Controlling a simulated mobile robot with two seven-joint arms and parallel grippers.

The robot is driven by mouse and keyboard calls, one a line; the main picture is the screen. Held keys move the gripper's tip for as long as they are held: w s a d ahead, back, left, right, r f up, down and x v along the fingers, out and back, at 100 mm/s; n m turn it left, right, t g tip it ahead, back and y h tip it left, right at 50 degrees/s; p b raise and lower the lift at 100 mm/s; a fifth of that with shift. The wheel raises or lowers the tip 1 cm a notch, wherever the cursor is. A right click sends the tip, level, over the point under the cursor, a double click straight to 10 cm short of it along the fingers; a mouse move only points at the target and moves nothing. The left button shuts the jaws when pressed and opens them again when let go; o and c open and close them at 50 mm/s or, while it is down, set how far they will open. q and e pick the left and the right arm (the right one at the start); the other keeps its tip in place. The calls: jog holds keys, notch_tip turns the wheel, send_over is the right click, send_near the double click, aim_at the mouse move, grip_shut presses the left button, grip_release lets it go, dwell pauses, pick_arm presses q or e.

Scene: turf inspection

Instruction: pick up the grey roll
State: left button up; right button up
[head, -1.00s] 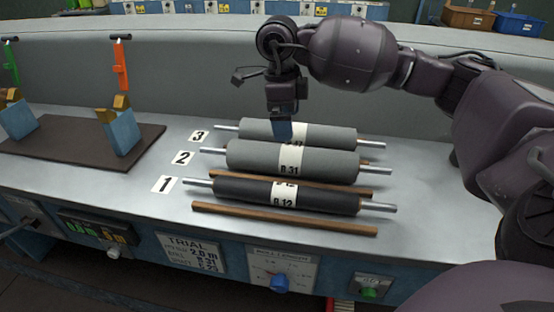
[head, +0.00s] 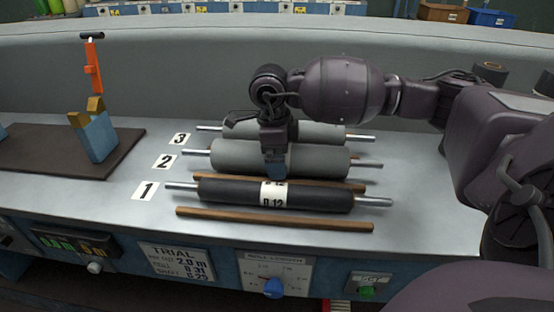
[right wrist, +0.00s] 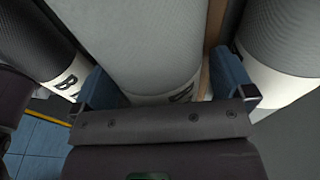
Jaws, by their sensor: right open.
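Two grey rolls with white label bands lie in the rack. The nearer grey roll (head: 230,157) is beside number 2; the farther grey roll (head: 318,132) is beside number 3 and partly hidden by my arm. My right gripper (head: 276,168) points down over the middle of the number 2 roll and hides its label. In the right wrist view, the open blue fingers of this gripper (right wrist: 167,84) stand on either side of a light grey roll (right wrist: 140,40). I cannot tell whether they touch it. My left gripper is not in view.
A black roll (head: 225,191) labelled B.12 lies in front, beside number 1. Wooden rails (head: 270,219) run along the rolls. A dark mat (head: 45,155) with a blue block (head: 97,138) is at left. Bare bench lies right of the rolls.

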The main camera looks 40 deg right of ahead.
jog(key=shift+f, duration=0.15)
jog(key=c, duration=1.4)
jog(key=shift+c, duration=0.7)
jog(key=shift+r, duration=0.2)
